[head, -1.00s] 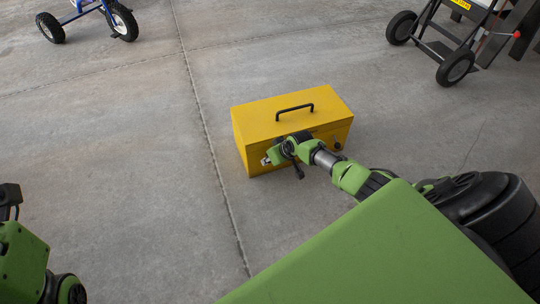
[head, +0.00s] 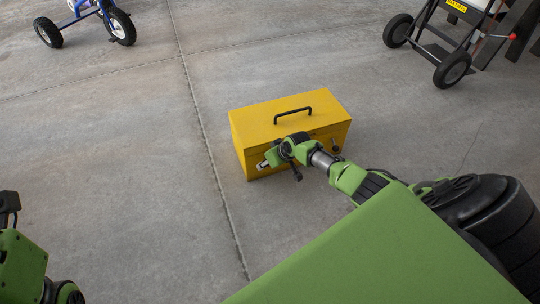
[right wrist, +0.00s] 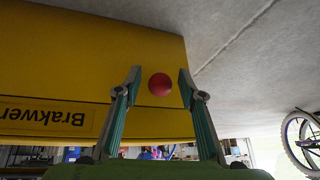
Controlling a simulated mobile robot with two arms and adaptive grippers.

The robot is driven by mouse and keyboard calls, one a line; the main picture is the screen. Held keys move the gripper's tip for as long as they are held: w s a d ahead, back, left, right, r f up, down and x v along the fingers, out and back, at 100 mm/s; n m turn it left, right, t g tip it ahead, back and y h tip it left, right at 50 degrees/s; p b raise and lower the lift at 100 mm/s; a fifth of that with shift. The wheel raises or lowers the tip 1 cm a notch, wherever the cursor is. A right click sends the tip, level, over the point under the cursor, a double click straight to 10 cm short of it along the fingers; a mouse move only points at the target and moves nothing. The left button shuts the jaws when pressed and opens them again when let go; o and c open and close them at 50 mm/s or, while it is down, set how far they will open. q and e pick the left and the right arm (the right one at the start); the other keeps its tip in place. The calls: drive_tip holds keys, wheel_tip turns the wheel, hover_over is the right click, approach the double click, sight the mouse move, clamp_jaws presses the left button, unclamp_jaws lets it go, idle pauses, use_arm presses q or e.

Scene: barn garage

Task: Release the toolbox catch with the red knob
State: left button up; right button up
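The yellow toolbox (head: 260,120) with a black top handle (head: 293,114) stands on the concrete floor in the middle of the head view. My right gripper (head: 264,164) is at its near front face, toward the left end. In the right wrist view the round red knob (right wrist: 160,84) shows against the yellow face (right wrist: 60,60), between the two fingertips of my right gripper (right wrist: 160,74). The fingers are open, with a gap on each side of the knob. In the head view the knob is hidden. Of my left arm, only links show at the lower left; its fingers are out of view.
A dark fitting (head: 335,147) is on the toolbox front, right of my wrist. A black hand truck (head: 430,45) stands at the back right and a blue wheeled frame (head: 90,15) at the back left. The floor left of the toolbox is clear.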

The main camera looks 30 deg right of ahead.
drive_tip(key=a+v, duration=0.1)
drive_tip(key=v, duration=1.1)
drive_tip(key=shift+d, duration=0.45)
